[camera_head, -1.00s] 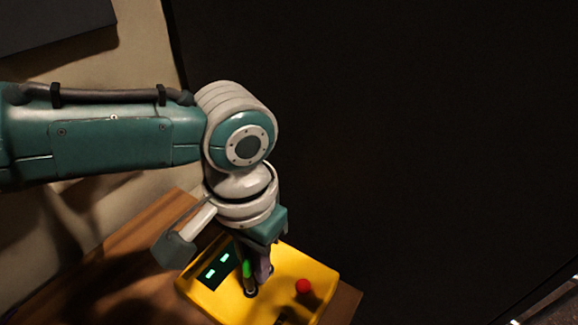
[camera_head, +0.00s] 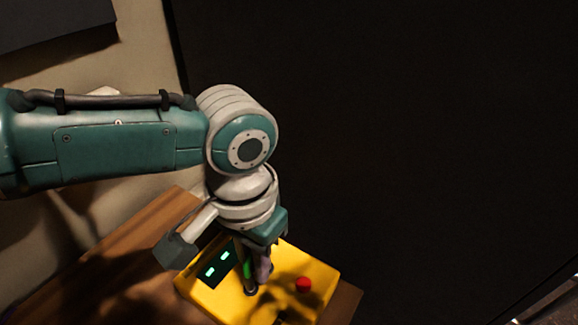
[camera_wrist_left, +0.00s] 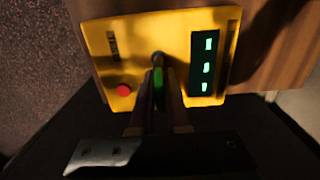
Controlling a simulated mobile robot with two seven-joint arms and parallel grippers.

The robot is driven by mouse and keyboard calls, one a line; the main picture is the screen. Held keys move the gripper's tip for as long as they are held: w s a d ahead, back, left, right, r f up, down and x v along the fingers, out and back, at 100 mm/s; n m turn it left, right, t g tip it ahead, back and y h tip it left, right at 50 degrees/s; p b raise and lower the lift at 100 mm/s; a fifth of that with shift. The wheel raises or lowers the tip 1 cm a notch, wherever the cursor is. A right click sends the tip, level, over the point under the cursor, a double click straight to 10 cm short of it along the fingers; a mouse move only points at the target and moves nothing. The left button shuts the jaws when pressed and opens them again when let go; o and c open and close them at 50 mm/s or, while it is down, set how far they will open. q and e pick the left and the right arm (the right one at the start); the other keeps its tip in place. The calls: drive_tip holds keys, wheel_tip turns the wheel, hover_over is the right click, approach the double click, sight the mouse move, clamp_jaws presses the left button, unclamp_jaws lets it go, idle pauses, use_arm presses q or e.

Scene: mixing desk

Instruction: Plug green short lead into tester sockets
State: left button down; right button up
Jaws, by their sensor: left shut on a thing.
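The yellow tester (camera_head: 205,300) lies on the wooden desk, with a dark display of green digits and a red button. My left gripper (camera_head: 255,268) points down over the tester and is shut on the green lead (camera_head: 247,270). In the left wrist view the green lead (camera_wrist_left: 158,88) shows between the two fingers (camera_wrist_left: 160,95), its dark end at the tester's face (camera_wrist_left: 145,30). I cannot tell whether it is seated in a socket, as the sockets are mostly hidden by the lead and fingers. My right gripper is not in view.
The red button (camera_head: 303,285) stands up just right of the fingers. The display (camera_head: 217,265) is to their left. Bare wooden desk (camera_head: 130,285) shows left of the tester. Beyond its right edge is a dark area.

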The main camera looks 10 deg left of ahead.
use_arm(q)
drive_tip(key=shift+f, duration=0.3)
drive_tip(key=c, duration=0.8)
unclamp_jaws()
wheel_tip(320, 180, up, 10)
drive_tip(key=shift+p, duration=0.9)
